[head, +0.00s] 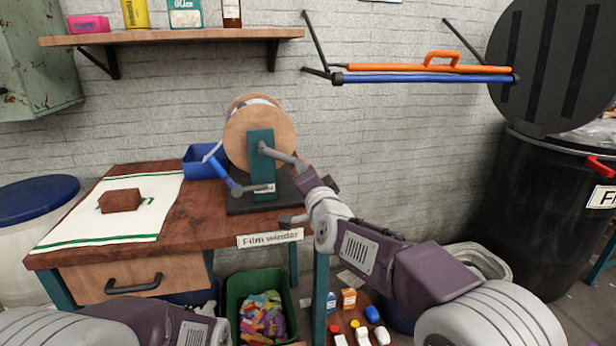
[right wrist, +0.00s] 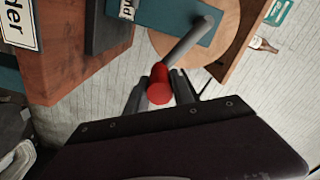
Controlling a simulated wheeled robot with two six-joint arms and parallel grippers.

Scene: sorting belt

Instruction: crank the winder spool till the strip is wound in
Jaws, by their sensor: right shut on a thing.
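The film winder stands on the wooden bench in the head view, with a wooden spool (head: 247,135) on a teal upright (head: 261,178) and a dark base. A pale strip (head: 262,99) shows between the spool's round flanges, but its free end is unclear. The grey crank arm (head: 277,154) reaches right and slightly down from the hub. My right gripper (right wrist: 160,88) is shut on the red crank knob (right wrist: 160,76), which sits between its fingers in the right wrist view. The knob is mostly hidden in the head view. My left arm shows at the bottom left, but its gripper is out of view.
A towel (head: 150,224) with a brown block (head: 121,200) lies on the bench's left. A green bin (head: 235,297) stands below. A shelf (head: 180,37) hangs above.

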